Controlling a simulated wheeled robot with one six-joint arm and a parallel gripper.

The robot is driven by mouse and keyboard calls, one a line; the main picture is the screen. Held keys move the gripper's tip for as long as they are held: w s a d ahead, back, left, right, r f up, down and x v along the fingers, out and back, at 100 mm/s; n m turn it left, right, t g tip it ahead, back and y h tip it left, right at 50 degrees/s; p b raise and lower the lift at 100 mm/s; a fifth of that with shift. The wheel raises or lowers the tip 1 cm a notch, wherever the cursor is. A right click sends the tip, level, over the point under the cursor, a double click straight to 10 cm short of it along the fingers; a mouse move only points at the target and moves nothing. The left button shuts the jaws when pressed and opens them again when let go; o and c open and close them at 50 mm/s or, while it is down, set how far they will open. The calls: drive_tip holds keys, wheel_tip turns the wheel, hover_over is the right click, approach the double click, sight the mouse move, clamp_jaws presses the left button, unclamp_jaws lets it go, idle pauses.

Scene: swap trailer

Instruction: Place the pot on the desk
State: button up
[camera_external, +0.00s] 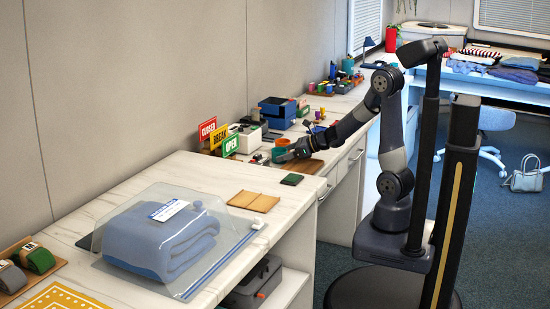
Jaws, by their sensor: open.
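My gripper (284,156) is open and low over the white marble-look counter (322,112), reached out to the left by my arm. A small teal pot-like object (278,154) is right at its fingertips, with an orange-brown rim or piece (282,142) just behind it. The gripper partly hides this spot, and I cannot tell whether the fingers touch the object. A red pot with a green plant (391,40) stands far back near the window. The blue desk (485,76) with folded clothes is at the back right.
Closed, Break and Open signs (220,138), a dark blue box (277,112) and several small colourful items crowd the counter by the wall. A bagged blue towel (160,238) lies on the nearer counter. A blue chair (492,120) and handbag (525,178) are on the right.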

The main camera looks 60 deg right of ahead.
drive_tip(key=p+v, duration=0.2)
drive_tip(key=v, duration=0.6)
drive_tip(key=shift+s+d+r, duration=0.1)
drive_tip(key=shift+s+r, duration=0.1)
drive_tip(key=shift+s, duration=0.05)
drive_tip(key=shift+v, duration=0.8)
drive_tip(key=shift+w+f, duration=0.1)
drive_tip(key=shift+f, duration=0.1)
drive_tip(key=b+x, duration=0.2)
drive_tip(key=x, duration=0.9)
drive_tip(key=shift+w+b, duration=0.2)
drive_tip(key=shift+b, duration=0.15)
drive_tip(key=shift+w+a+f, duration=0.25)
drive_tip(key=shift+f, duration=0.05)
drive_tip(key=shift+r, duration=0.3)
drive_tip(key=shift+f, duration=0.1)
